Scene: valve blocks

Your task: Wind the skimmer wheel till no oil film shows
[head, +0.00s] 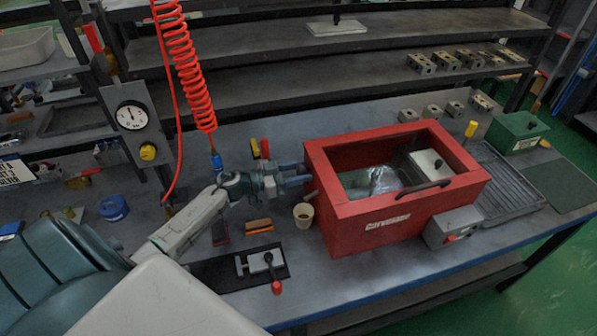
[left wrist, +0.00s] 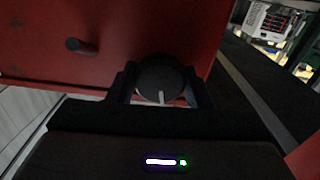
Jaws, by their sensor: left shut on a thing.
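The red tank (head: 372,210) stands on the bench with an open top. Its liquid (head: 372,181) shows a pale, shiny patch; I cannot tell whether this is oil film or reflection. My left gripper (head: 297,175) reaches the tank's left side. In the left wrist view, its fingers (left wrist: 162,88) are shut on the skimmer wheel (left wrist: 160,76), a round dark knob with a white mark pointing down toward the gripper. The wheel is hidden in the head view. A short spout (left wrist: 80,46) sticks out of the tank wall beside the wheel. My right gripper is out of view.
A small cup (head: 303,214) stands by the tank's left side, close to my gripper. A black plate with a red-handled clamp (head: 270,268) lies in front. A coiled red hose (head: 180,65) hangs above my arm. A grey box (head: 452,228) is on the tank's front.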

